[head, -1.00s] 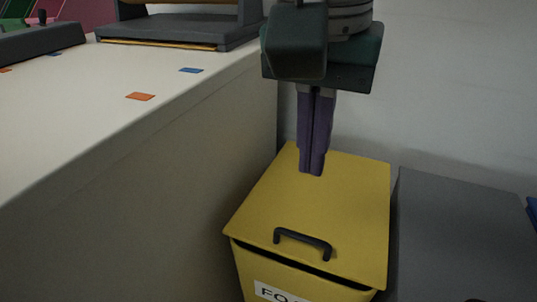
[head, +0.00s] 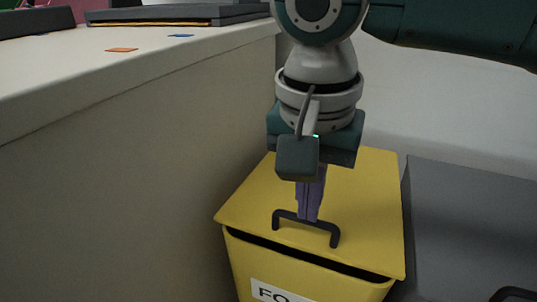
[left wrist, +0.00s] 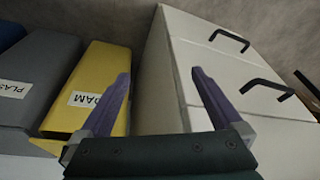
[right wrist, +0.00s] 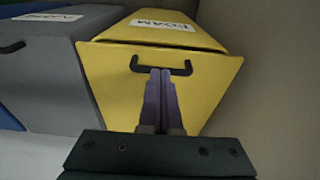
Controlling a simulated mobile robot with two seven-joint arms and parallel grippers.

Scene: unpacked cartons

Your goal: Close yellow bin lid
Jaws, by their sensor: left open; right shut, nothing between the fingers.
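The yellow bin (head: 300,272) stands beside the pale counter, with a partly hidden label on its front. Its yellow lid (head: 365,205) lies nearly flat, with a dark gap along the front edge. A black handle (head: 334,236) is on the lid near the front; it also shows in the right wrist view (right wrist: 181,71). My right gripper (head: 308,218) points down with its purple fingers together and empty, at the handle; I cannot tell whether they touch it. My left gripper (left wrist: 160,78) is open and empty; the left wrist view also shows the yellow bin (left wrist: 98,85).
A grey bin (head: 450,220) stands directly right of the yellow one. The pale counter (head: 130,110) rises on the left, with coloured squares and a dark grey flat object (head: 180,13) on it. The left wrist view shows white drawers with black handles (left wrist: 232,40).

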